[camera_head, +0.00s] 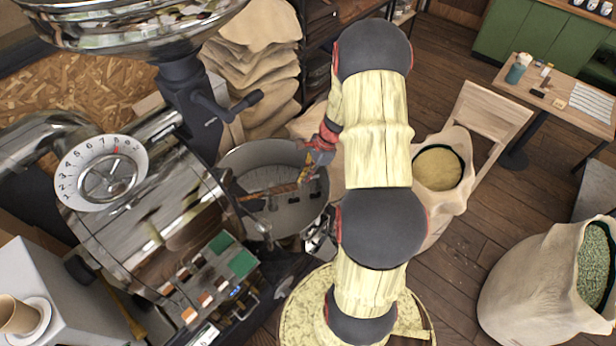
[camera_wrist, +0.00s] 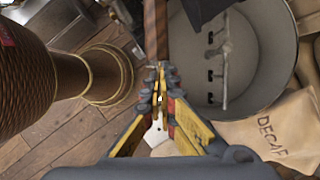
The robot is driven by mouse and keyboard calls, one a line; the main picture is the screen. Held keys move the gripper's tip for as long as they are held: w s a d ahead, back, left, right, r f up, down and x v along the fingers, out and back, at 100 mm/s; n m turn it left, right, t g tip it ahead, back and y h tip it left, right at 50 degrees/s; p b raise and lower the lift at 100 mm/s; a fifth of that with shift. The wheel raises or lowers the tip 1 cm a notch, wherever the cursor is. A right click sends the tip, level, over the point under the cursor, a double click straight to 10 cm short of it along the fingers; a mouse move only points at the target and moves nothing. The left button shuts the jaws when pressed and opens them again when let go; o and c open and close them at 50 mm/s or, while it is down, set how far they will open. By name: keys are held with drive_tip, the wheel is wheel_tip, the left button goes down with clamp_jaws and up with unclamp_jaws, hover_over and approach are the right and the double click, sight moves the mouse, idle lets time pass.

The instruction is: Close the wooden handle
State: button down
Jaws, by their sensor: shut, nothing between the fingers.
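The wooden handle (camera_head: 268,191) is a slim reddish-brown bar. In the head view it reaches across the grey round bin beside the roaster's metal drum. In the wrist view the handle (camera_wrist: 157,28) comes down from the top edge, and its lower end is right at my fingertips. My gripper (camera_head: 308,174) is at the handle's right end, over the bin. In the wrist view my gripper (camera_wrist: 160,72) has its yellow and dark fingers together, with nothing held. I cannot tell whether the fingertips touch the handle.
The roaster's metal drum (camera_head: 165,195) and dial (camera_head: 100,172) stand left of the bin (camera_head: 262,152). A black crank handle (camera_head: 240,107) sticks out above the bin. Sacks (camera_head: 250,60) are stacked behind, and an open sack (camera_head: 440,200) stands to the right. Floor is free further right.

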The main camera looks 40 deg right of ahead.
sight(274, 189)
drive_tip(key=w+a, duration=0.1)
drive_tip(key=a, duration=0.2)
drive_tip(key=w+a, duration=0.2)
drive_tip(key=a, duration=0.1)
drive_tip(key=w+a, duration=0.2)
drive_tip(key=a, duration=0.1)
drive_tip(key=shift+a, duration=0.25)
